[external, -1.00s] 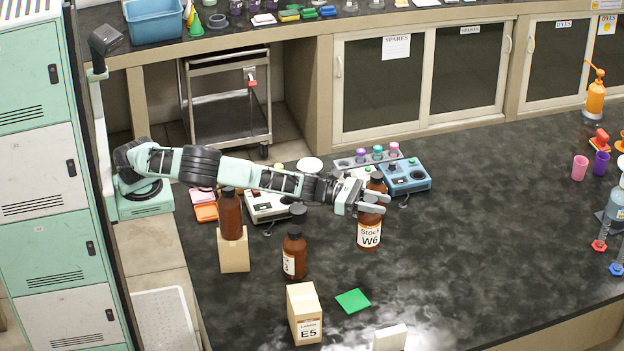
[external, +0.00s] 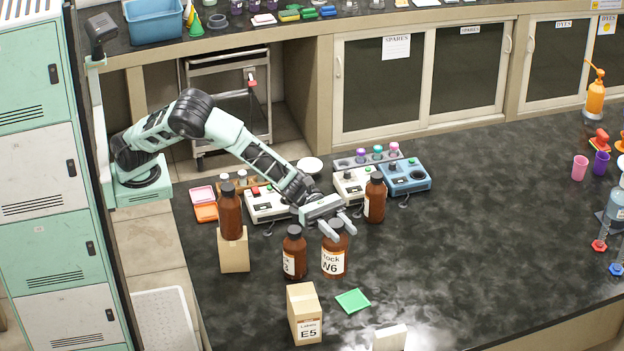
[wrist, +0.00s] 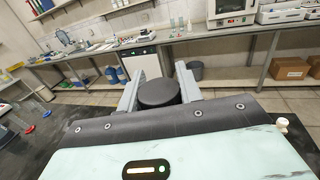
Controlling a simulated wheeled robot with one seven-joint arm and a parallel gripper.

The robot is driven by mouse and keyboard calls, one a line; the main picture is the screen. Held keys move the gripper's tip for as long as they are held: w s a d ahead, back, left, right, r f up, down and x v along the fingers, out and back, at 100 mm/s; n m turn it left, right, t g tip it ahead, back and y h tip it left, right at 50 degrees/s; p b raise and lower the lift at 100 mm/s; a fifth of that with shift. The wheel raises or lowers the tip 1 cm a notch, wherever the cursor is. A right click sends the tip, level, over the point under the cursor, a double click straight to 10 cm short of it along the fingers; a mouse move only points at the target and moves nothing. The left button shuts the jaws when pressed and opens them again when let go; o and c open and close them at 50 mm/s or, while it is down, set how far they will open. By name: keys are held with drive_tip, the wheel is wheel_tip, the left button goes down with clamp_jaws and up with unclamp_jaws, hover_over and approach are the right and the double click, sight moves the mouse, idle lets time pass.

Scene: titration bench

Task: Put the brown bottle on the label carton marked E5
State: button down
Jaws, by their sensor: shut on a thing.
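My gripper (external: 340,222) is shut on a brown bottle (external: 334,254) labelled Stock W6. The bottle is upright, and its dark cap shows between my fingers in the wrist view (wrist: 158,93). I cannot tell whether its base touches the bench. The label carton marked E5 (external: 304,310) stands closer to the camera, below and slightly left of the held bottle, with nothing on its top. Other brown bottles stand close by: one (external: 294,255) just left of the held bottle, one (external: 375,201) behind right, and one (external: 230,215) on another carton (external: 234,256).
A green square (external: 353,301) lies right of the E5 carton, and a white block (external: 389,338) stands at the front. Instruments (external: 404,177) and orange and pink trays (external: 205,211) sit behind. The dark bench (external: 480,230) is clear to the right.

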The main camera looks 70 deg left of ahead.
drive_tip(key=s+d+r+m+g+p, duration=0.2)
drive_tip(key=s+d+r+m+g, duration=0.2)
drive_tip(key=s+r+g, duration=0.45)
wheel_tip(320, 180, down, 11)
drive_tip(key=s+t+p, duration=0.1)
drive_tip(key=t+p, duration=0.1)
drive_tip(key=p, duration=0.1)
drive_tip(key=shift+s+t+h, duration=0.3)
drive_tip(key=shift+t, duration=0.05)
drive_tip(key=shift+f, duration=0.25)
drive_tip(key=c, duration=0.9)
unclamp_jaws()
drive_tip(key=shift+c, duration=0.2)
drive_tip(key=a+b, duration=0.4)
drive_tip(key=a, duration=0.8)
drive_tip(key=shift+w, duration=0.45)
